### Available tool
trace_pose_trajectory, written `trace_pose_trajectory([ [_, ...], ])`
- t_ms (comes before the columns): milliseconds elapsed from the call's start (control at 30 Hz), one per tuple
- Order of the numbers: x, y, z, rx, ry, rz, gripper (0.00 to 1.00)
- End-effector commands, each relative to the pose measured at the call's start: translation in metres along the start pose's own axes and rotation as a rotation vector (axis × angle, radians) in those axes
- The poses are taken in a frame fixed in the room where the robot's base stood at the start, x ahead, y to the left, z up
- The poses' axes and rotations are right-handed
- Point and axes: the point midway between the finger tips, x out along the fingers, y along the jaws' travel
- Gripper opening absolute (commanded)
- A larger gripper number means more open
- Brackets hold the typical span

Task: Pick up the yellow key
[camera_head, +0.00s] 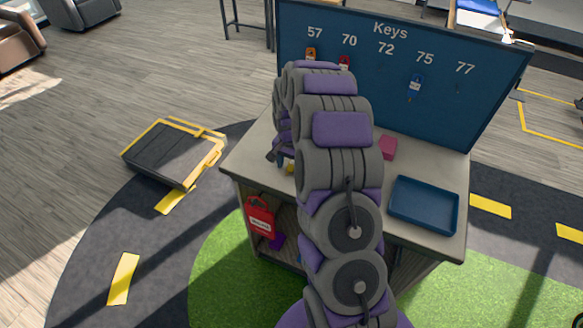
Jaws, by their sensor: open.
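A small yellow item (290,168), possibly the yellow key, shows on the grey table top (254,160) just left of my arm. Most of it is hidden, so its shape is unclear. My gripper (277,158) is open, pointing down right beside the yellow item. It is partly hidden by my arm, and I cannot tell whether it touches the item.
A blue tray (424,227) and a pink block (388,147) sit right of my arm. A red bag (259,218) hangs at the front.

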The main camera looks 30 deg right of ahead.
Motion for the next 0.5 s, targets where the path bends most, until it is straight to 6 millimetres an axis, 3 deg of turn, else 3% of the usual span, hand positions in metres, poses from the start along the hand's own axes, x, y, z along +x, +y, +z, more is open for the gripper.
trace_pose_trajectory([
  [200,0.0013,0.0001,-0.0005,0.0,0.001,-0.001,0.6],
  [500,0.0014,-0.0001,-0.0006,0.0,0.001,-0.001,0.32],
])
